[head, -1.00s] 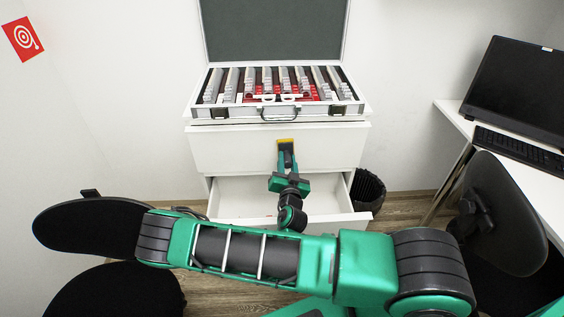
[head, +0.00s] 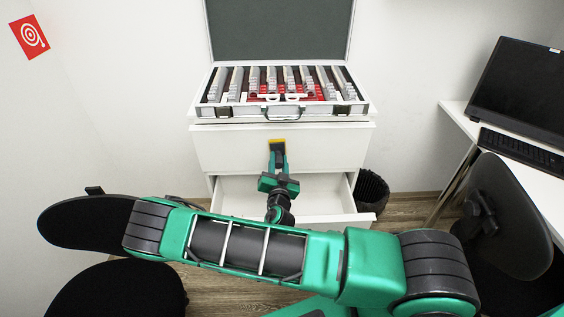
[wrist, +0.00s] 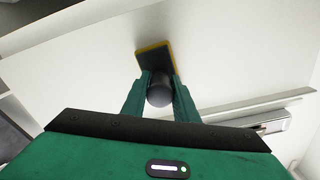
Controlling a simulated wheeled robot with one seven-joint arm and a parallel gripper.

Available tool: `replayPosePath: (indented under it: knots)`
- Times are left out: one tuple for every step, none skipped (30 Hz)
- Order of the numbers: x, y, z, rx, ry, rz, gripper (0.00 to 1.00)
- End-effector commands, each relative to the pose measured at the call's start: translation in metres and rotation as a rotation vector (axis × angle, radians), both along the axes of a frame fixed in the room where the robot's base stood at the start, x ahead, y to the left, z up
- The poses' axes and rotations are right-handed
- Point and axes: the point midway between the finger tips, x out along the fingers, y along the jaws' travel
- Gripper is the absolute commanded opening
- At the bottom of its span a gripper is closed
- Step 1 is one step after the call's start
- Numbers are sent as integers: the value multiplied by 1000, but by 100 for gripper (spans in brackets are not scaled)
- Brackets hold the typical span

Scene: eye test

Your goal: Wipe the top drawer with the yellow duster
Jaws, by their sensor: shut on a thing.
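The top drawer (head: 335,147) is the closed white upper front of the cabinet below the open case. The yellow duster (head: 277,141) is at the middle of this front, slightly left of centre, and appears to be against it. In the wrist view the duster (wrist: 156,58) shows a dark back with a yellow edge, tilted, and a round dark handle. My gripper (head: 277,157) is shut on that handle, in front of the drawer. Its fingers also show in the wrist view (wrist: 160,90), either side of the handle. The duster's wiping face is hidden.
A lower drawer (head: 236,200) stands open below my gripper. An open case (head: 282,112) with rows of lenses sits on the cabinet. A dark bin (head: 370,190) stands right of it. Chairs are at left and right; a desk (head: 545,170) with a computer is at right.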

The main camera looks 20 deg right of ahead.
Motion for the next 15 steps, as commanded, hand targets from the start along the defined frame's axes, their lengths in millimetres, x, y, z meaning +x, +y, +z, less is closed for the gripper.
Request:
replayPosePath:
  knots:
    - [2, 4, 0, 2, -1, 1, 0]
    - [3, 6, 0, 2, -2, 1, 0]
    - [4, 8, 0, 2, -2, 1, 0]
    - [4, 9, 1, 2, -2, 0, 0]
    - [5, 11, 1, 0, -2, -1, 0]
    - [5, 12, 1, 0, -2, -1, 0]
    - [6, 12, 1, 0, -2, -1, 0]
    - [6, 13, 1, -1, -2, -1, 0]
    - [6, 13, 1, -1, -2, -1, 0]
    - [6, 13, 1, -1, -2, -1, 0]
    - [6, 13, 1, 0, -1, 1, 0]
    - [6, 13, 0, 0, -1, 1, 0]
    - [6, 13, 1, 0, -1, 1, 0]
    - [6, 13, 1, 0, -1, 1, 0]
    - [6, 13, 1, 0, -1, 1, 0]
